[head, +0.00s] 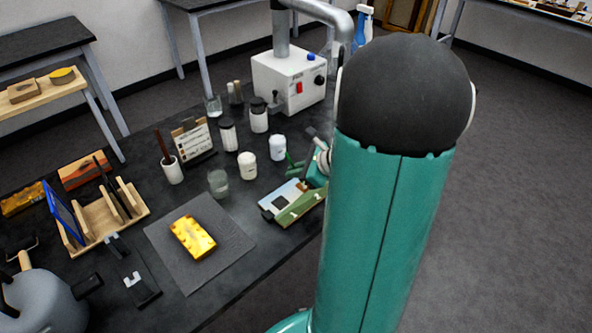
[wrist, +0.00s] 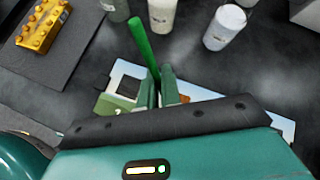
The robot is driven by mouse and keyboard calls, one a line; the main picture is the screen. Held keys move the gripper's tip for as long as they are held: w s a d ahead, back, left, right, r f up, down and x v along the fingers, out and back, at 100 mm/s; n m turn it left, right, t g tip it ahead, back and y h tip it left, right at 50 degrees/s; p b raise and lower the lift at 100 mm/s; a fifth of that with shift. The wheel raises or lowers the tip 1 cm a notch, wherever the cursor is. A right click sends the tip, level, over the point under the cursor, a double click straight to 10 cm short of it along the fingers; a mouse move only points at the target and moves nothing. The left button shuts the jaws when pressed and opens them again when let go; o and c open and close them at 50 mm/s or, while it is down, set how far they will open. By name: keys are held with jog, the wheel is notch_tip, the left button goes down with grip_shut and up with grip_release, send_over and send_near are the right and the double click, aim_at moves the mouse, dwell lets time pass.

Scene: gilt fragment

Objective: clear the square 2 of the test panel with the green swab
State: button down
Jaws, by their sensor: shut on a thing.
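The test panel (head: 287,191) lies on the dark table near my arm, pale with a dark square and a green front part. In the wrist view the panel (wrist: 126,69) shows behind and on both sides of my gripper (wrist: 160,88), with a dark square and a white "2" on green at its left. My gripper is shut on the green swab (wrist: 142,45), whose stick slants up and away from the fingers. The swab's lower end is hidden by the fingers, so I cannot tell whether it touches the panel. In the head view the swab (head: 291,160) is small beside the gripper.
White jars (head: 247,165) and a glass (head: 218,182) stand behind and left of the panel. A gilt fragment (head: 193,238) lies on a grey mat (head: 233,241).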

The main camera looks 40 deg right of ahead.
jog(key=shift+f, duration=0.45)
dwell(0.6)
jog(key=shift+d, duration=0.15)
jog(key=shift+d+f, duration=0.1)
jog(key=shift+d, duration=1.05)
jog(key=shift+a, duration=1.35)
jog(key=shift+d, duration=1.35)
jog(key=shift+a, duration=1.35)
